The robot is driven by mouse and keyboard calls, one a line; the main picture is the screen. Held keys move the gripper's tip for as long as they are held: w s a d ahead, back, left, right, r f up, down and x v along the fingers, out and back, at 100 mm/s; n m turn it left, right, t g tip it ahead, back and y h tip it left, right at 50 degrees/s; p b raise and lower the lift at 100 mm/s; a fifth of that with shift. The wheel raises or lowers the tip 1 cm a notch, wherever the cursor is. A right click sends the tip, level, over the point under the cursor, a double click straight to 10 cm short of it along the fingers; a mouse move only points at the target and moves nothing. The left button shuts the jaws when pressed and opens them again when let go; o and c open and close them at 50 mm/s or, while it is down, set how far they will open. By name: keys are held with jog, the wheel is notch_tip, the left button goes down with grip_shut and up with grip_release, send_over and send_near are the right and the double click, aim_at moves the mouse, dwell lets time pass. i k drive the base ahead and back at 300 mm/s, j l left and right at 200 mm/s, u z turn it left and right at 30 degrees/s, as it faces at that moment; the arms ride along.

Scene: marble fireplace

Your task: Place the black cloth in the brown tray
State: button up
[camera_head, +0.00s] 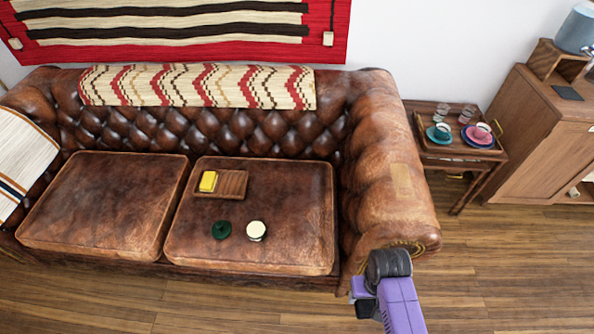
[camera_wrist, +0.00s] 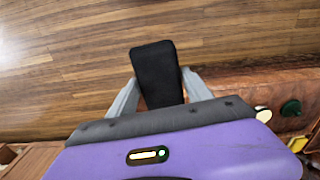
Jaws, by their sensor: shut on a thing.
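My gripper (camera_wrist: 161,82) is shut on the black cloth (camera_wrist: 153,62), a flat dark rectangle between its two grey fingers in the wrist view. The cloth is held over the wood floor. In the head view my purple wrist (camera_head: 398,300) is at the lower right, in front of the sofa arm; the fingers are mostly hidden there. A small brown wooden tray (camera_head: 233,183) lies on the right sofa cushion, up and left of my gripper. A yellow block (camera_head: 208,181) is in its left part, and its slatted right part looks empty.
A green round item (camera_head: 221,230) and a cream-topped round item (camera_head: 256,231) sit on the cushion in front of the tray. The rolled sofa arm (camera_head: 392,180) rises between cushion and side table. Another brown tray (camera_head: 463,150) there holds cups, saucers and glasses.

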aim_at(235, 184)
jog(key=i+j+u, duration=0.1)
jog(key=u, duration=0.35)
jog(key=i+u, duration=0.3)
jog(key=u, duration=0.2)
jog(key=i+l+u, duration=0.1)
jog(key=i+u, duration=0.15)
jog(key=u, duration=0.2)
jog(key=i+u, duration=0.35)
jog(key=i, duration=0.2)
jog(key=i+j+z, duration=0.15)
jog(key=i+z, duration=0.15)
jog(key=z, duration=0.2)
jog(key=i+j+z, duration=0.3)
jog(key=z, duration=0.15)
jog(key=i+j+z, duration=0.2)
jog(key=j+z, duration=0.15)
jog(key=z, duration=0.15)
jog(key=i+j+z, duration=0.15)
jog(key=j+z, duration=0.35)
jog(key=l, duration=0.05)
